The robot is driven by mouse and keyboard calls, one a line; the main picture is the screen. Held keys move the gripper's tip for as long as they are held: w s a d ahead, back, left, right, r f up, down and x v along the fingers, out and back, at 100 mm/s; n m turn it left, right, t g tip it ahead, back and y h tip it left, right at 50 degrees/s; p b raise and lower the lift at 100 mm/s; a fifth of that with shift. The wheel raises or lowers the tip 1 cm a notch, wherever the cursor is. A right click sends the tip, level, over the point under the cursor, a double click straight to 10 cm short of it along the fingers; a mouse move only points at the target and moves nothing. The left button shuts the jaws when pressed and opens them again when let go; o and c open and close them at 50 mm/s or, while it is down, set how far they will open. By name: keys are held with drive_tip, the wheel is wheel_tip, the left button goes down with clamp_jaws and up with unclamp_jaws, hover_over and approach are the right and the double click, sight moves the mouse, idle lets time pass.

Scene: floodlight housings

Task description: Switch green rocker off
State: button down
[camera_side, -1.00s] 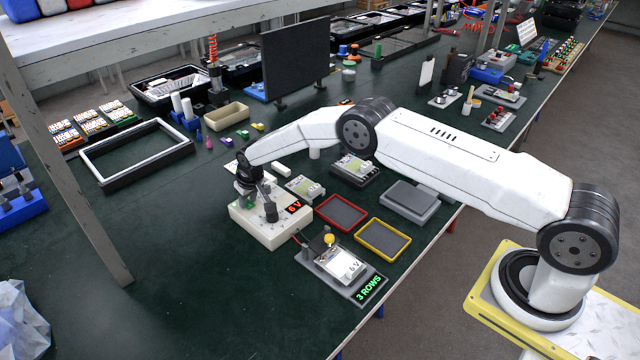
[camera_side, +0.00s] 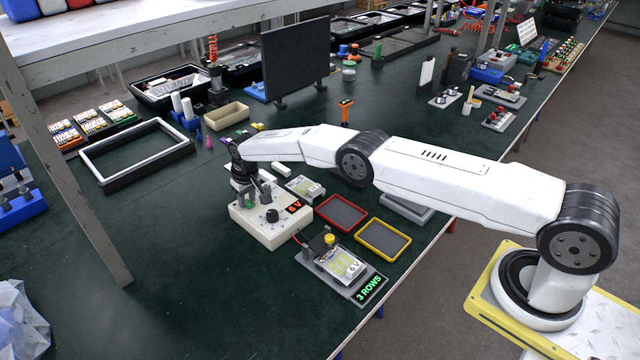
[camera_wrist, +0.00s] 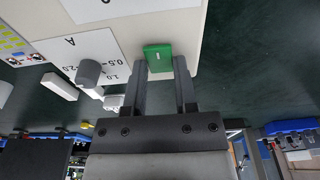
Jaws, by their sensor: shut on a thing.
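The green rocker (camera_wrist: 158,56) sits at the edge of a cream power-supply box (camera_wrist: 185,20) in the wrist view. My gripper (camera_wrist: 159,66) has one finger at each side of the rocker, and its jaws are shut on it. In the side view my gripper (camera_side: 247,196) is down at the far left part of the cream box (camera_side: 270,233). The box has a red "6 V" display (camera_side: 294,206) and a black knob (camera_side: 272,215). The rocker's on or off position cannot be told.
A grey stand with a "3 ROWS" sign (camera_side: 369,289) holds a lamp board (camera_side: 341,265) in front of the box. Red (camera_side: 341,212) and yellow (camera_side: 383,240) trays lie to the right. The wrist view shows a white "A" dial plate (camera_wrist: 82,52). The table left of the box is clear.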

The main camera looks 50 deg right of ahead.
sight(251, 205)
drive_tip(key=shift+r, duration=0.15)
drive_tip(key=shift+c, duration=2)
unclamp_jaws()
drive_tip(key=shift+s+r, duration=0.2)
drive_tip(key=shift+r, duration=1)
drive_tip(key=shift+s+r, duration=0.15)
drive_tip(key=shift+r, duration=1.1)
drive_tip(key=shift+s+r, duration=0.2)
drive_tip(key=shift+r, duration=1.2)
